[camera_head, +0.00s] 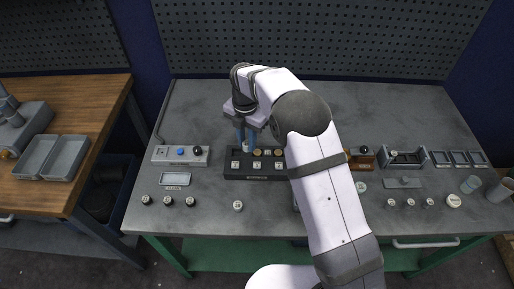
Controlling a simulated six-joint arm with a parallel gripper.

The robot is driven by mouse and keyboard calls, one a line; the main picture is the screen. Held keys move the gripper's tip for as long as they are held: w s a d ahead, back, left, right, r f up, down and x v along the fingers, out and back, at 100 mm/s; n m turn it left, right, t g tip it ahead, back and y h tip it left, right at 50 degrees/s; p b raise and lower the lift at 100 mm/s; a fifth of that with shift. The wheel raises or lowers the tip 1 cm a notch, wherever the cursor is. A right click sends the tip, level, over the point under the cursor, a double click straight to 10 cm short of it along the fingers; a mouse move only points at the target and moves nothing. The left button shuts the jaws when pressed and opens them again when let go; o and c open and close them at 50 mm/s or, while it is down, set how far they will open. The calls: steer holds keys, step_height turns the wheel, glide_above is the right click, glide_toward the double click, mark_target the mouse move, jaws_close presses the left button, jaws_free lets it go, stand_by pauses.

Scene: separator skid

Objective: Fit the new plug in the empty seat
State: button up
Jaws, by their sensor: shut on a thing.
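The seat under my gripper is hidden, and my arm covers the block's right end.
A control box (181,155) and a shallow tray (175,178) lie left of the block. Several small knobs (238,205) stand along the front. The back of the bench is clear.

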steer(key=shift+w+a+f+p, duration=0.3)
steer(key=shift+w+a+p, duration=0.55)
steer(key=shift+w+a, duration=0.2)
steer(key=shift+w+a+f+p, duration=0.25)
steer(key=shift+w+a+p, duration=0.6)
steer(key=shift+w+a, duration=0.2)
steer(key=shift+f, duration=0.15)
steer(key=shift+f+b, duration=1)
steer(key=shift+f, duration=0.75)
steer(key=shift+f+b, duration=0.65)
steer(key=shift+f, duration=0.15)
steer(key=shift+f+b, duration=0.7)
steer(key=shift+b, duration=0.05)
steer(key=o, duration=1.4)
steer(key=shift+o, duration=0.2)
